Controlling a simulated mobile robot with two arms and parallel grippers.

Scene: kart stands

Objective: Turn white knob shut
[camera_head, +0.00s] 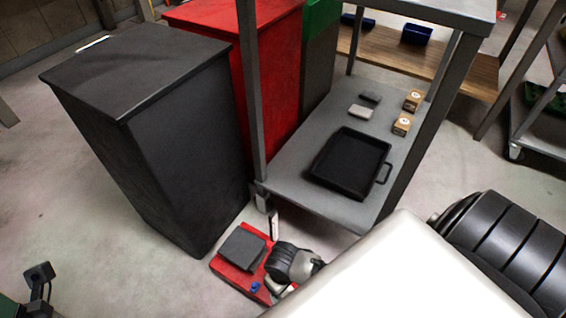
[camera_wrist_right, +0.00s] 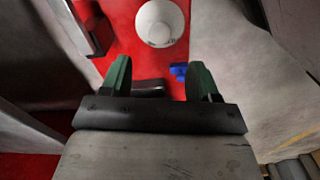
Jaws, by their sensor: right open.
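In the right wrist view, the white knob (camera_wrist_right: 160,20) is a round pale piece on a red panel (camera_wrist_right: 205,30). My right gripper (camera_wrist_right: 161,76) is open, with its two green fingers apart and nothing between them. The knob lies beyond the fingertips, toward the top of the picture, apart from them. In the head view, the red panel (camera_head: 227,272) is low near the floor; my right wrist covers part of it and the knob cannot be made out there. My left gripper is not in view.
A small blue part (camera_wrist_right: 179,71) and a dark bar (camera_wrist_right: 148,87) sit on the panel near the fingers. A dark grey cabinet (camera_head: 150,130) and a grey table (camera_head: 290,180) with a black tray (camera_head: 348,162) stand close behind.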

